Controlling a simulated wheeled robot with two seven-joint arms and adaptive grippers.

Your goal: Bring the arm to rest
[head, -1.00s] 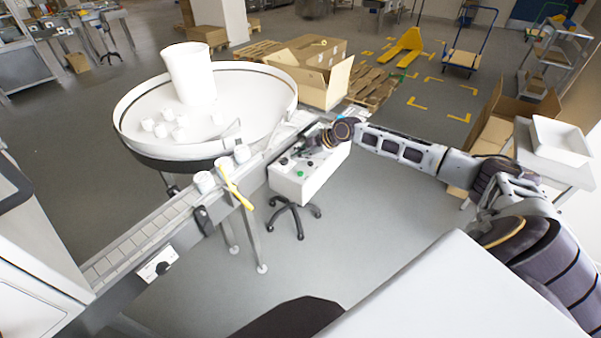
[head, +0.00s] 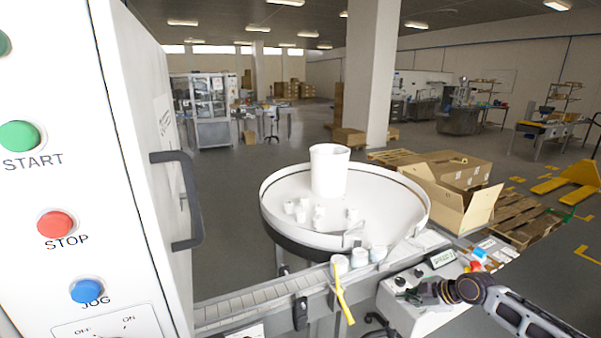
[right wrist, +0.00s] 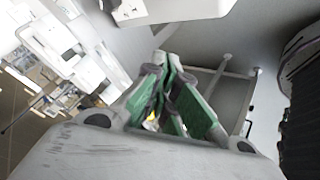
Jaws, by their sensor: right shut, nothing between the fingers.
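My right arm (head: 525,318) reaches in from the lower right in the head view. My right gripper (head: 428,293) is over the small white control box (head: 405,312) beside the conveyor; I cannot tell whether it touches the box. In the right wrist view, the right gripper (right wrist: 165,62) has its green-padded fingers together at the tips, with nothing held. My left gripper is out of view.
A round white turntable (head: 395,212) holds a tall white container (head: 329,172) and several small white cups. The conveyor (head: 262,300) carries more cups beside a yellow strip (head: 343,298). A white cabinet (head: 125,190) with buttons fills the left. Cardboard boxes (head: 455,200) stand on pallets behind.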

